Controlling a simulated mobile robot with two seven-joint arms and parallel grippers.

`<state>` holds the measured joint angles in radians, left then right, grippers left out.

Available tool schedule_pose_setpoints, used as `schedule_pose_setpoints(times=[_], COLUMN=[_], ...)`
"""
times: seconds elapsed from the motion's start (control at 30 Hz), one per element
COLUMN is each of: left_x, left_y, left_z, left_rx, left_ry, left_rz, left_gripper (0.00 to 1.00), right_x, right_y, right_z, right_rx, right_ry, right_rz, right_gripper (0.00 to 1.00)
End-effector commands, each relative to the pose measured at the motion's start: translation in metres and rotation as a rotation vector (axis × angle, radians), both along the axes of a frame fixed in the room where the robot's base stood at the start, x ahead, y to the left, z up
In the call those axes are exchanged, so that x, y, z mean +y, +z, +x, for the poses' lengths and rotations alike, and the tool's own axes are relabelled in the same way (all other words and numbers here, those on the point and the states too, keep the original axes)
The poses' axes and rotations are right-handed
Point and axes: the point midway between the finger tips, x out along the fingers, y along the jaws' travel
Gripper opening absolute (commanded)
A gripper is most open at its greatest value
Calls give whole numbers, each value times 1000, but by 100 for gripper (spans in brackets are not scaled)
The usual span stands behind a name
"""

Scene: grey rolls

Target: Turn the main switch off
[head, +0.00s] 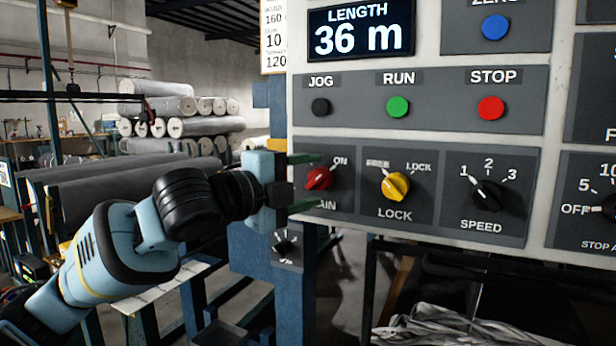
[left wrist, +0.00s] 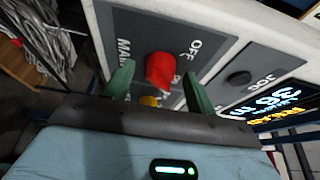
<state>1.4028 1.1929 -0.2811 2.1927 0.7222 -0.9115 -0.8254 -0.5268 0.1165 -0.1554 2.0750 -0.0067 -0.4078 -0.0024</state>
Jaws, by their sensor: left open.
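The main switch is a red knob (head: 319,178) at the left end of the lower panel row. Its pointer tilts up and right toward the ON label, and the gripper hides part of its labels. My left gripper (head: 304,182) is open at the knob, one green finger above and one below it. In the left wrist view the red knob (left wrist: 160,70) lies between the two spread fingers of the gripper (left wrist: 158,84), with gaps on both sides. The OFF label (left wrist: 195,46) shows beside it. My right gripper is not in view.
The yellow lock knob (head: 396,186) is just right of the main switch, then the black speed knob (head: 488,195). JOG, RUN and red STOP (head: 490,107) buttons sit above. A small black dial (head: 286,243) is below. Grey rolls (head: 180,126) are stacked behind.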

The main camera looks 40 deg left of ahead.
Motion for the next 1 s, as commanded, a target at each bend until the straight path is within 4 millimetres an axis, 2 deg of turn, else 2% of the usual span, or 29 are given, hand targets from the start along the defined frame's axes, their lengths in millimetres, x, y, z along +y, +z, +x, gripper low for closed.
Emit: schedule_pose_setpoints(times=[0.4, 0.73, 1.0], left_x=[-1, -1, -2], left_y=[0, 0, -1], left_z=[6, 5, 5], left_rx=[1, 1, -5], left_ry=[-1, -1, -1], left_rz=[0, 0, -25], left_gripper=[56, 13, 12], right_x=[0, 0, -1], right_y=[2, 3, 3], right_z=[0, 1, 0], right_rx=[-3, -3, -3], right_ry=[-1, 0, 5], right_rz=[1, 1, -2], right_gripper=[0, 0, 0])
